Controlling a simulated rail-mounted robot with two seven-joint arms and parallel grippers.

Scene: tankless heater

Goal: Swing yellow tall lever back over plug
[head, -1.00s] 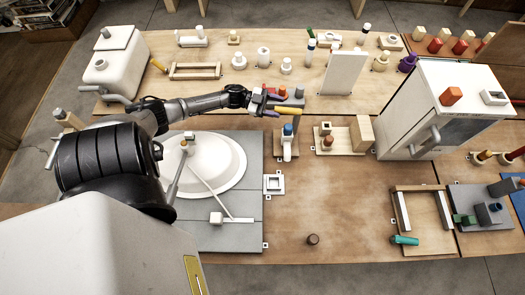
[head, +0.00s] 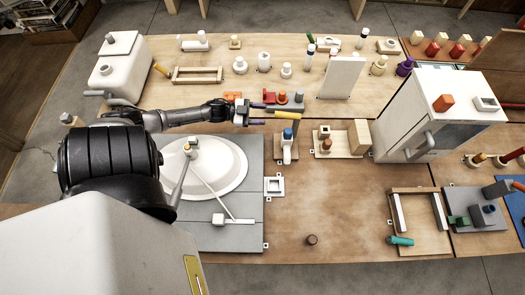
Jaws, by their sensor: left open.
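The yellow tall lever (head: 280,116) lies nearly level in the picture, pointing right, in front of a small grey fixture with a red cap (head: 282,97) and a grey knob (head: 299,96). My left gripper (head: 264,113) reaches in from the left. Its two fingers are apart, one above and one below the lever in the picture, and the lever shows between them. I cannot tell whether a finger touches it. The plug cannot be made out for certain; my gripper hides part of the fixture. My right gripper is not in view.
An orange piece (head: 233,97) sits just behind my left wrist. A blue-topped white bottle-like part (head: 287,146) stands in front of the lever. A white panel (head: 341,77) stands behind right. The wooden table (head: 345,205) is mostly clear at the front middle.

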